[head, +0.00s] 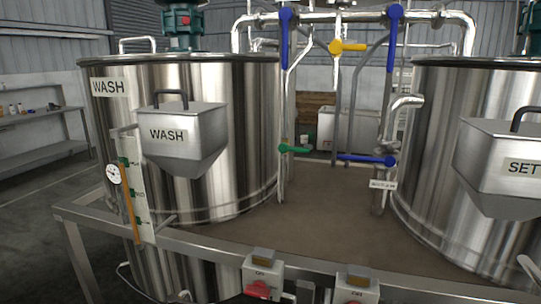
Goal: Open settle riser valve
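The tank on the right, lettered "SET" (430,130), is cut off by the picture's edge. Near its left side, a long blue handle (391,45) hangs straight down from the top pipe. Lower down, another blue handle (368,160) lies level beside a small tag (383,184) that is too small to read. No readable label tells which one is the settle riser valve. Neither of my grippers is in view.
The WASH tank (240,130) stands at left, with a similar hanging blue handle (285,40) and a level green handle (294,149). A yellow valve handle (346,47) sits between.

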